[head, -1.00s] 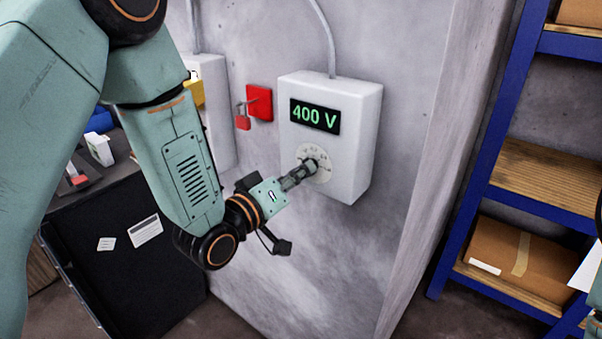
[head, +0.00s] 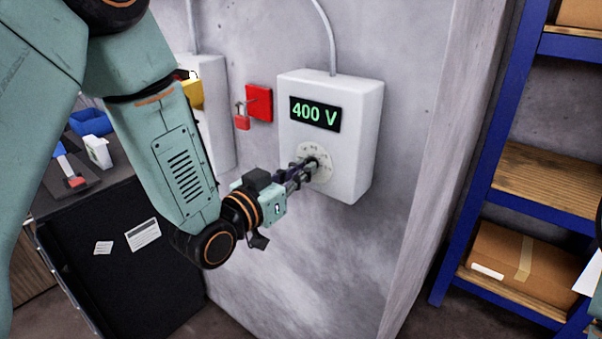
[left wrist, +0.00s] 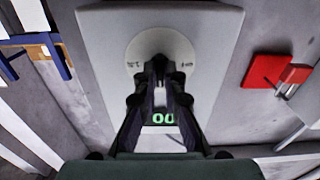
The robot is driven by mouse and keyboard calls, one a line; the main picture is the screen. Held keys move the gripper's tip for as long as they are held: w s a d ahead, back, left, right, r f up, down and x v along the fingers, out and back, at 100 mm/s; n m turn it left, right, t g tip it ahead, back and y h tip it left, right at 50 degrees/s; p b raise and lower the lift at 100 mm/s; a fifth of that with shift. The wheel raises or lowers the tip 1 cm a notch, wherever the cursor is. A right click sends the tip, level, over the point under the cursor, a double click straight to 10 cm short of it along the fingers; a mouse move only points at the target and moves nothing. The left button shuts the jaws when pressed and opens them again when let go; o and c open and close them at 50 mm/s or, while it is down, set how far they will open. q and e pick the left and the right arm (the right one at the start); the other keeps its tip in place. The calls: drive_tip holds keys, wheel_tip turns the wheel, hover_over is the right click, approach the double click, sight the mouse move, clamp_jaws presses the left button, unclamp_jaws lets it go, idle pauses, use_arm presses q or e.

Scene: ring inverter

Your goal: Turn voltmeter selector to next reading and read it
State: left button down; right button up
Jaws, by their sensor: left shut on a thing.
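The voltmeter (head: 351,165) is a white box on the grey wall. Its dark display (head: 315,114) reads 400 V in green. Below it is a round pale selector dial (head: 322,174) with small marks around its edge. My left gripper (head: 309,166) is shut on the selector knob at the dial's middle, and its fingers hide most of the knob. In the left wrist view the fingers (left wrist: 160,88) meet at the dial (left wrist: 140,48), and part of the green digits shows between them.
A red plate (head: 259,101) with a red padlock (head: 242,122) is on the wall left of the voltmeter. A dark cabinet (head: 120,265) stands at lower left. A blue shelf (head: 470,170) with cardboard boxes is at right. A cable runs up from the voltmeter.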

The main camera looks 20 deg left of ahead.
idle(0.5)
use_arm(q)
drive_tip(key=c, duration=1.5)
unclamp_jaws()
drive_tip(key=shift+s, duration=0.15)
drive_tip(key=shift+o, duration=0.2)
drive_tip(key=v, duration=0.7)
drive_tip(key=shift+s+a, duration=0.1)
drive_tip(key=shift+s, duration=0.1)
